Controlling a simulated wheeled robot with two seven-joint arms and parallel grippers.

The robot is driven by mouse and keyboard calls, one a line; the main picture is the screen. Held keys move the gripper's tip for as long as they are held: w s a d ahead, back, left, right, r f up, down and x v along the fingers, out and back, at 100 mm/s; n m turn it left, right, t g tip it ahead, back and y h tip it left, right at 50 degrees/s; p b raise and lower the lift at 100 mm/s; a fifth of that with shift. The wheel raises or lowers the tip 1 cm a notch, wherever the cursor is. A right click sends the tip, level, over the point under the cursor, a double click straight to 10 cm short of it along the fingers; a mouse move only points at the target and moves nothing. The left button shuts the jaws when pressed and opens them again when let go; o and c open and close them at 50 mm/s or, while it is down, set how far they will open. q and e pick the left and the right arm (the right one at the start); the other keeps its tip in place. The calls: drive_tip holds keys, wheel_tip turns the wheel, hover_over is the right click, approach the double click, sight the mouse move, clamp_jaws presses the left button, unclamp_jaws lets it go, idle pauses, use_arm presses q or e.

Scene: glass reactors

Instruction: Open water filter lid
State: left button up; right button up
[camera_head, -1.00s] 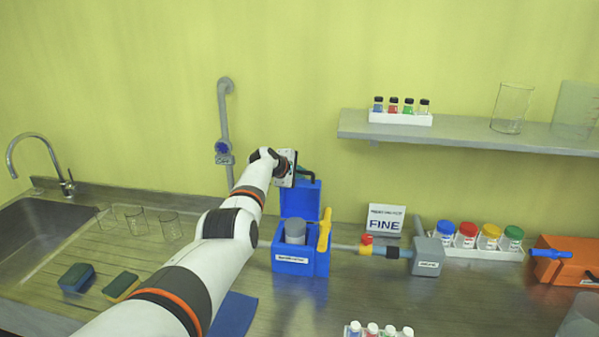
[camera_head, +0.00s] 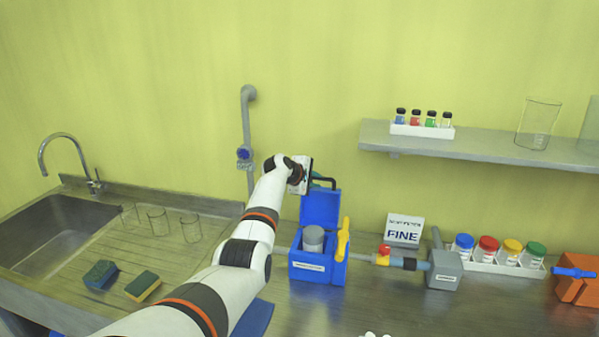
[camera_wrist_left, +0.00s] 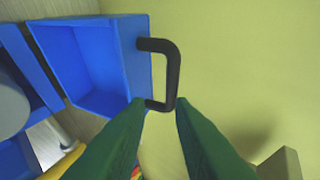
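The blue water filter box (camera_head: 318,270) stands on the counter with a grey cylinder (camera_head: 313,240) inside. Its blue lid (camera_head: 320,207) stands raised at the back of the box. In the left wrist view the lid (camera_wrist_left: 95,60) shows its hollow side, and its black handle (camera_wrist_left: 172,75) sticks out from its edge. My left gripper (camera_head: 312,180) is at the raised lid's top, by the handle. Its green fingers (camera_wrist_left: 162,106) are apart, with the handle's lower end in line with the gap. I cannot tell whether they touch it. My right gripper is out of view.
A yellow lever (camera_head: 343,240) is on the box's right side, and a pipe leads to a grey block (camera_head: 444,270). A FINE sign (camera_head: 403,232) stands behind. A shelf (camera_head: 480,145) hangs at the upper right. Sponges (camera_head: 142,286) and glass beakers lie left, near the sink (camera_head: 60,235).

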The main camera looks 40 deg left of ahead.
use_arm(q)
drive_tip(key=b+v, duration=0.2)
drive_tip(key=v, duration=0.7)
